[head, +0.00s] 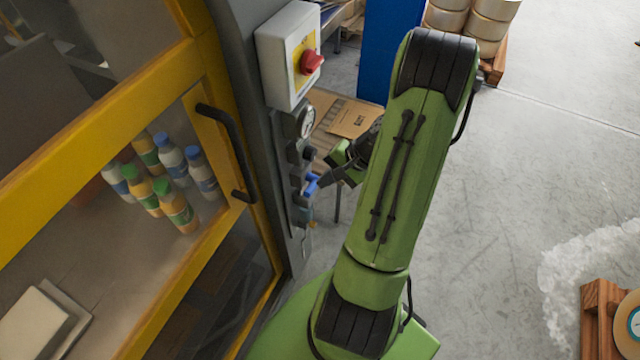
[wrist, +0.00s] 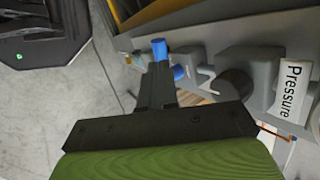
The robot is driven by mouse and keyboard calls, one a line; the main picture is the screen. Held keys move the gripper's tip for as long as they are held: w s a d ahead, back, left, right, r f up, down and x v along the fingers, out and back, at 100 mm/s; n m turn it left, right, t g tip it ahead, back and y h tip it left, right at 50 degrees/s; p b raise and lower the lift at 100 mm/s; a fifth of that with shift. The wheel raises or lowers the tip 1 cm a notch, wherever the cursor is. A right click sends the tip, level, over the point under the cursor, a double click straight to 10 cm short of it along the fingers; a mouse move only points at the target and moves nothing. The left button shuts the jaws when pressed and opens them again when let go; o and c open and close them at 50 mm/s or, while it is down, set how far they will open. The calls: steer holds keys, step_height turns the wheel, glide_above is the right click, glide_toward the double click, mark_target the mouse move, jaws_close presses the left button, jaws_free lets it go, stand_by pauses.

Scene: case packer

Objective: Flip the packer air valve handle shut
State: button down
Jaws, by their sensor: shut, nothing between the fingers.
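The blue valve handle (head: 311,183) sits low on the grey air unit at the side of the packer, below a round gauge (head: 306,124). In the wrist view the handle shows as a blue piece (wrist: 160,48) just past the fingertips, with another blue part (wrist: 179,73) beside the fingers. My gripper (head: 325,181) is shut and empty, its tips right at the handle. It also shows in the wrist view (wrist: 158,70). I cannot tell whether the tips touch the handle, and the fingers partly hide the valve.
A white switch box with a red knob (head: 312,62) is mounted above the air unit. The yellow-framed door with a black handle (head: 229,150) is at left, with several bottles behind it. A "Pressure" label (wrist: 291,91) shows in the wrist view. Open floor lies to the right.

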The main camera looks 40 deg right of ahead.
steer(key=x, duration=0.3)
steer(key=shift+r, duration=0.1)
